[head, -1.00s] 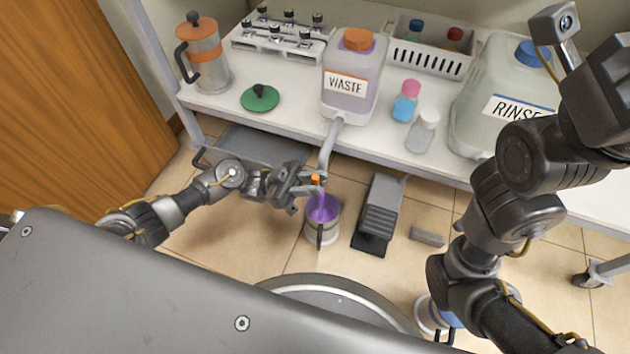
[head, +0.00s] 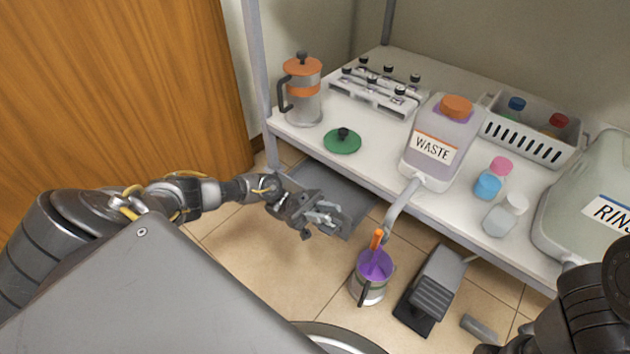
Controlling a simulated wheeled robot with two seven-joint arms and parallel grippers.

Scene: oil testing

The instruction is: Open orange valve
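The orange valve (head: 376,239) is at the lower end of the grey spout of the waste jug (head: 452,126). A thin purple streak runs from just below the valve into the mug (head: 369,287) on the floor, which holds purple liquid. My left gripper (head: 341,217) is to the left of the valve, apart from it and empty. Its two fingers look parted. My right gripper is out of view; only part of my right arm shows at the lower right.
The white shelf (head: 385,150) above carries a green lid (head: 342,141), an orange-topped press (head: 302,90), small bottles (head: 488,184), a white basket (head: 528,145) and the rinse jug (head: 590,195). A black pedal (head: 432,290) stands right of the mug.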

